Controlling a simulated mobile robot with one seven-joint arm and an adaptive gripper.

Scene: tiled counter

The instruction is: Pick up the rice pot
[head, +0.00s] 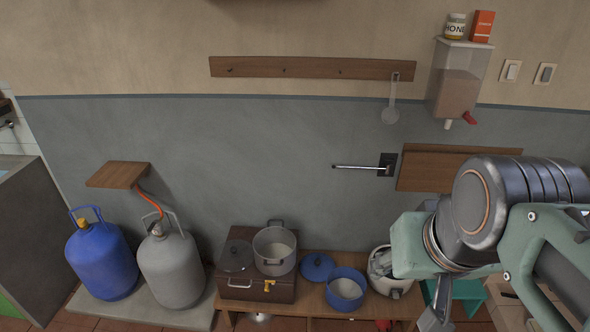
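A grey metal pot (273,262) with side handles stands open on a brown wooden box, with pale contents that may be rice. A smaller blue pot (346,303) stands open on the low wooden bench, also with whitish contents. I cannot tell for certain which is the rice pot. My arm fills the right side of the head view. A grey part that seems to be my gripper (437,308) shows at the bottom edge, right of both pots and apart from them. Its fingers are mostly hidden or cut off, so its opening is unclear.
A dark lid (236,256) lies beside the grey pot, and a blue lid (317,266) beside the blue pot. Blue (102,262) and grey (172,268) gas cylinders stand left.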

